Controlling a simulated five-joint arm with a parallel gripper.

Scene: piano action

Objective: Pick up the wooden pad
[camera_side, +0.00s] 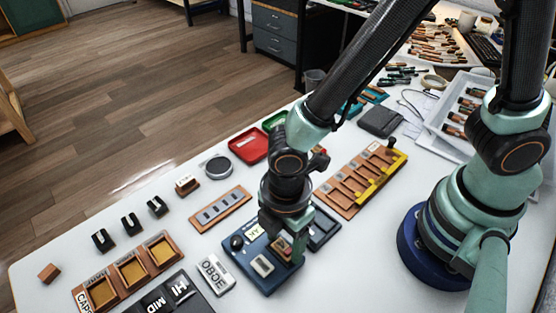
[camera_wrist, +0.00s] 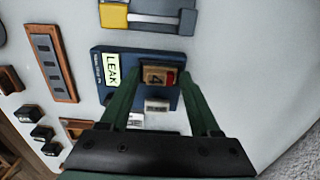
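A small wooden pad (camera_wrist: 154,76) with a dark "4" and a red end sits at the blue tray (camera_wrist: 108,88) in the wrist view. In the side view the wooden pad (camera_side: 281,243) shows partly behind a finger, over the blue tray (camera_side: 262,284). My gripper (camera_wrist: 159,72) points down with its two green fingers apart, one on each side of the pad. Narrow gaps show between pad and fingers. In the side view my gripper (camera_side: 284,248) is low over the tray; I cannot tell whether the fingertips touch it.
The tray also holds a yellow-green "LEAK" label (camera_wrist: 111,69) and a pale block (camera_wrist: 157,105). An "OBOE" block (camera_side: 213,274) lies beside it. A wooden rack with a yellow bar (camera_side: 379,182) stands to the right. A plain wooden block (camera_side: 49,272) sits far left.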

